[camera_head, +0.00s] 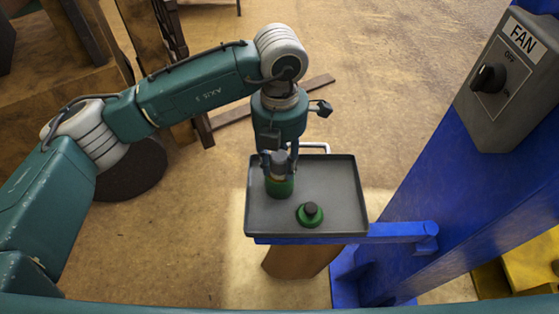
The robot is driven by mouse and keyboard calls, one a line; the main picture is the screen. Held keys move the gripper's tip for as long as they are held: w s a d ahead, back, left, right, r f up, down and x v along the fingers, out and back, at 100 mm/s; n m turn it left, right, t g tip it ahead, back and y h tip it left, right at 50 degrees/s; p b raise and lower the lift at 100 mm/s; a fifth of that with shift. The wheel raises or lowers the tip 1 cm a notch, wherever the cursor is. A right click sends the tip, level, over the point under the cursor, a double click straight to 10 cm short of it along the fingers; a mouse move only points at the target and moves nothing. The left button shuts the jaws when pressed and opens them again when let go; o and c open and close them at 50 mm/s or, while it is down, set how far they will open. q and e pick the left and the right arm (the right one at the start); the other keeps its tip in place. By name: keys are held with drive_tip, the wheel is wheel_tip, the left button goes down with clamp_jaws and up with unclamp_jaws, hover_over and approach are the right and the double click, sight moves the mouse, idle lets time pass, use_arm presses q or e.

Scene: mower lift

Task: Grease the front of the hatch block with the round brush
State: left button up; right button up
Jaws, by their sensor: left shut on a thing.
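My left gripper (280,158) points down over the grey tray (343,193). It is shut on a grey round piece at the top of a green jar (279,188). A yellowish band shows between the grey piece and the green body. I cannot tell whether the grey piece is the round brush or part of the jar. A green round lid-like thing with a dark knob (310,214) lies on the tray, right of and nearer than the jar. I cannot make out the hatch block. My right gripper is not in view.
The tray sits on a blue bracket arm (400,233) fixed to a blue post (440,150). A grey FAN switch box (510,80) is on the post. Brown timber (60,95) stands at the left. The tray's right half is mostly clear.

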sight(280, 155)
use_arm(q)
drive_tip(key=shift+s, duration=0.1)
drive_tip(key=shift+r+p, duration=0.35)
drive_tip(key=shift+r, duration=0.4)
drive_tip(key=shift+r+p, duration=0.9)
drive_tip(key=shift+r, duration=1.85)
